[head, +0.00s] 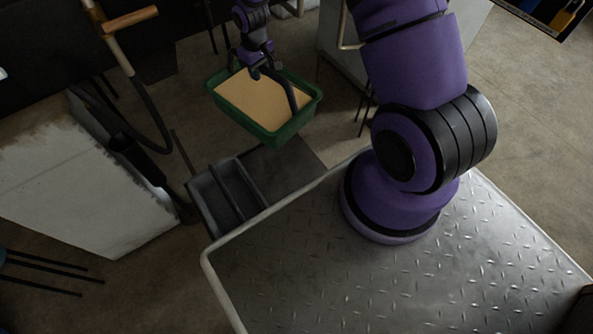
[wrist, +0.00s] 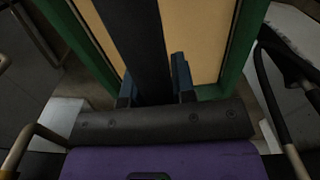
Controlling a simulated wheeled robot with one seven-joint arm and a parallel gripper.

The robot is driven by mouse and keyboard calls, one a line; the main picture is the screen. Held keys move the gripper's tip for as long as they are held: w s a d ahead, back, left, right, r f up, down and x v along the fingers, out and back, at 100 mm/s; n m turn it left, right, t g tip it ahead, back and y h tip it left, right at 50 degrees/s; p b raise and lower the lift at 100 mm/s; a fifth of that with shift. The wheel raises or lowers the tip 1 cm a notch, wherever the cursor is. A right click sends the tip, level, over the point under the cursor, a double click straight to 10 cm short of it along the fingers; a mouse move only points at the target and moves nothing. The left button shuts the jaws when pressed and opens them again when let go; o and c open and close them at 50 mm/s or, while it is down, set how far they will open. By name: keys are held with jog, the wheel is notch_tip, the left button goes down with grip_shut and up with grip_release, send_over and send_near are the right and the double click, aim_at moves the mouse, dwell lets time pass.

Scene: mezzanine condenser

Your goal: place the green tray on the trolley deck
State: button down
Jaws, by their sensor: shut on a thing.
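The green tray (head: 244,120), with a flat tan inside, hangs in the air at the upper middle of the head view. A dark bar handle (head: 292,98) spans it. My gripper (head: 257,72) is above the tray, shut on this handle. In the wrist view the bar (wrist: 140,35) runs between my two blue-grey fingers, with the tray's green wall (wrist: 247,40) at the right. A dark flat surface (head: 290,170), apparently the trolley deck, shows below and nearer than the tray in the head view. The tray hides some of it.
A dark divided bin (head: 212,196) stands at the left end of the flat surface. A white stained cabinet (head: 85,190) and black hoses (head: 150,125) are at the left. A grey cabinet (head: 345,62) stands to the right of the tray. Bare floor (head: 535,120) lies at the right.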

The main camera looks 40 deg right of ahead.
aim_at(278, 108)
jog(key=d+f+n, duration=0.1)
jog(key=f+n, duration=0.4)
jog(key=s+d+f+n, duration=0.1)
jog(key=d+f+n, duration=0.1)
jog(key=f+n, duration=0.3)
jog(key=d+f+n, duration=0.1)
jog(key=f+n, duration=0.5)
jog(key=shift+s+d, duration=0.35)
jog(key=shift+s, duration=0.05)
jog(key=s+d+f+n, duration=0.1)
jog(key=s+f+n, duration=0.3)
jog(key=f+n, duration=0.4)
jog(key=s+d+f+n, duration=0.1)
jog(key=s+f+n, duration=0.3)
jog(key=f+n, duration=0.5)
notch_tip(278, 108, down, 7)
jog(key=shift+f, duration=0.15)
jog(key=shift+d, duration=0.1)
jog(key=c, duration=0.9)
grip_release()
jog(key=shift+s, duration=0.1)
jog(key=shift+c, duration=0.2)
